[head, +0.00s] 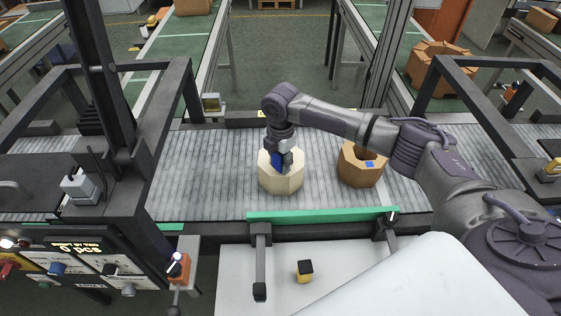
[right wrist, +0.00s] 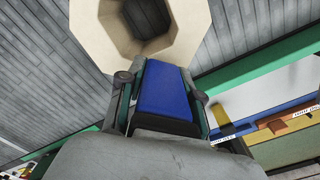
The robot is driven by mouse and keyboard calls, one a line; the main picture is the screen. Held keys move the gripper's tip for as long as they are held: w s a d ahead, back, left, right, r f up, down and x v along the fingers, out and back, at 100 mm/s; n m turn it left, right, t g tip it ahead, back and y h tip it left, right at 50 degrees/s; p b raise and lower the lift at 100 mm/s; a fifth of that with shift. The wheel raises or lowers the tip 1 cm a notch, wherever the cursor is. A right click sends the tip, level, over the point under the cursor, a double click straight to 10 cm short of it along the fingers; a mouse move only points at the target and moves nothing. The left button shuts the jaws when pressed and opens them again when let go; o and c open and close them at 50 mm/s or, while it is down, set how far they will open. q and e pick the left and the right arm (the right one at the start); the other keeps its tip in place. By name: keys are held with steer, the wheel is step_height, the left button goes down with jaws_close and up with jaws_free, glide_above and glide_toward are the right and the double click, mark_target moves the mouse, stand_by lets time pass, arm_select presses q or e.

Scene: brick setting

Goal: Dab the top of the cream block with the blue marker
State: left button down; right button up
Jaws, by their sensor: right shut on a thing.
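The cream block (head: 280,186) is an eight-sided piece on the grey roller conveyor (head: 220,185), in the middle of the head view. The right wrist view shows its pale top (right wrist: 197,22) with a dark central hole. My right gripper (head: 281,160) points down over it, shut on the blue marker (head: 277,160). The marker also shows between the fingers in the right wrist view (right wrist: 165,90). Its lower end is at the block's top; I cannot tell whether they touch. The gripper hides part of the top. My left gripper is not in view.
A brown block (head: 352,172) with a blue patch on top stands to the right on the conveyor. A green rail (head: 322,215) runs along the front edge. A small yellow-and-black piece (head: 305,271) sits on the white table (head: 235,270). The conveyor is clear left of the cream block.

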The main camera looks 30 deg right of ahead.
stand_by(0.3)
steer(key=shift+f, duration=0.5)
stand_by(0.4)
steer(key=shift+s+f, duration=0.1)
stand_by(1.7)
step_height(320, 180, up, 7)
steer(key=p, duration=0.7)
steer(key=shift+p, duration=0.3)
stand_by(0.3)
